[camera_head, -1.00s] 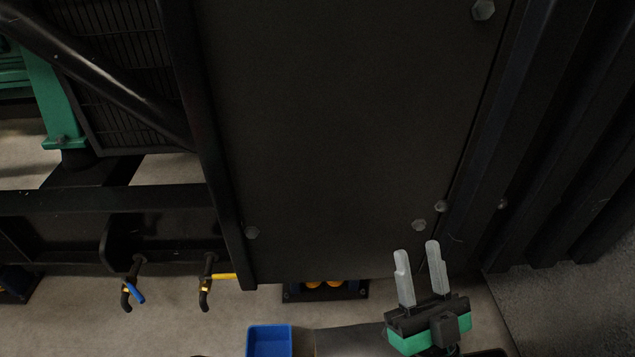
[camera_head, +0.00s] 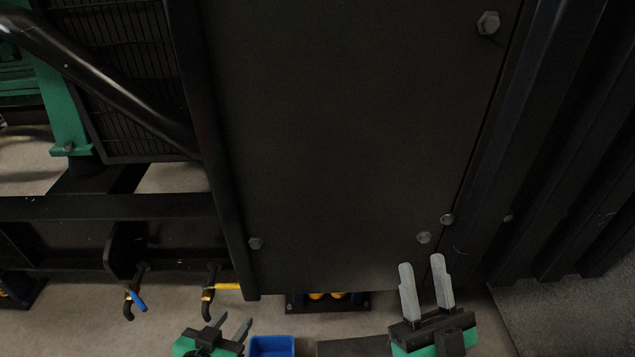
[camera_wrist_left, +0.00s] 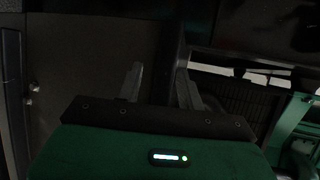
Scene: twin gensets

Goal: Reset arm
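My right gripper (camera_head: 425,287) is at the lower right of the head view, its two grey fingers apart and pointing up in front of the dark panel (camera_head: 340,140). Nothing is between its fingers. My left gripper (camera_head: 231,330) is at the bottom of the head view, left of the blue bin (camera_head: 271,346). Its fingers are apart with nothing between them. In the left wrist view the same fingers (camera_wrist_left: 159,84) stand apart and empty, with dark machine surfaces behind them.
The dark genset frame fills most of the head view. Two pipe valves, one with a blue handle (camera_head: 138,301) and one with a yellow handle (camera_head: 228,286), hang low at left. A ribbed dark wall (camera_head: 575,160) stands at right. Bare floor (camera_head: 75,325) shows below.

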